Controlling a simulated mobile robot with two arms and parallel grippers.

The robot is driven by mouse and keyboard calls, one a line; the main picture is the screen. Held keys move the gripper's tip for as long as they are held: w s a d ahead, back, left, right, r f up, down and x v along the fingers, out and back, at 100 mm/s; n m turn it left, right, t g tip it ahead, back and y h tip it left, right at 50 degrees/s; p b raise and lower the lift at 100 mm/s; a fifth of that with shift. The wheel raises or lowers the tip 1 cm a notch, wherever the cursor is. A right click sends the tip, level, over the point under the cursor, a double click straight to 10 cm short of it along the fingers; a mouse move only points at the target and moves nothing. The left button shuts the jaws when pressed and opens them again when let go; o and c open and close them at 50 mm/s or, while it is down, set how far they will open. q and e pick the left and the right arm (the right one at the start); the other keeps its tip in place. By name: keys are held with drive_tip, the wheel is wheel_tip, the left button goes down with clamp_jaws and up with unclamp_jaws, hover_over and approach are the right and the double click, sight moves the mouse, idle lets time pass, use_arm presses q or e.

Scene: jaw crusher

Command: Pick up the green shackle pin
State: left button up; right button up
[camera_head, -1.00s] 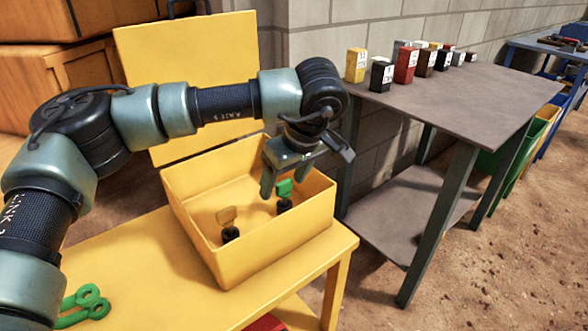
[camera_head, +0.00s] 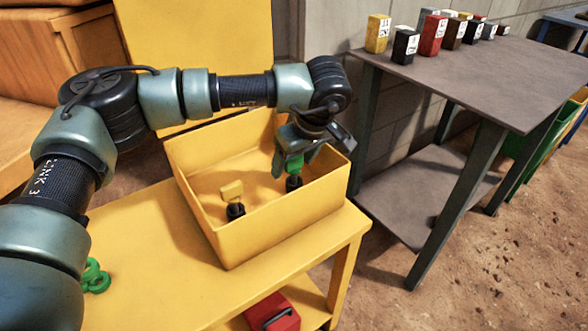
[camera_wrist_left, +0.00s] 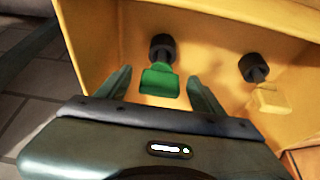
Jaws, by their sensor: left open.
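The green shackle pin (camera_head: 294,165) stands inside the yellow box (camera_head: 222,252), near its right side, with its green head up and a black lower part. My left gripper (camera_head: 292,163) points down into the box, with its fingers around the green head. In the left wrist view, the green pin (camera_wrist_left: 159,82) lies between the two fingertips of the open gripper (camera_wrist_left: 163,84), with a gap on each side. A yellow pin (camera_head: 232,192) with a black lower part stands to its left in the head view; it also shows in the left wrist view (camera_wrist_left: 270,98). My right gripper is not in view.
Green shackle parts (camera_head: 94,277) lie at the table's left. A red case (camera_head: 272,315) sits below. A grey table (camera_head: 480,75) with several small colored blocks stands right.

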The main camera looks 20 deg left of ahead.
use_arm(q)
drive_tip(key=shift+r, duration=0.1)
clamp_jaws()
drive_tip(key=shift+r, duration=0.1)
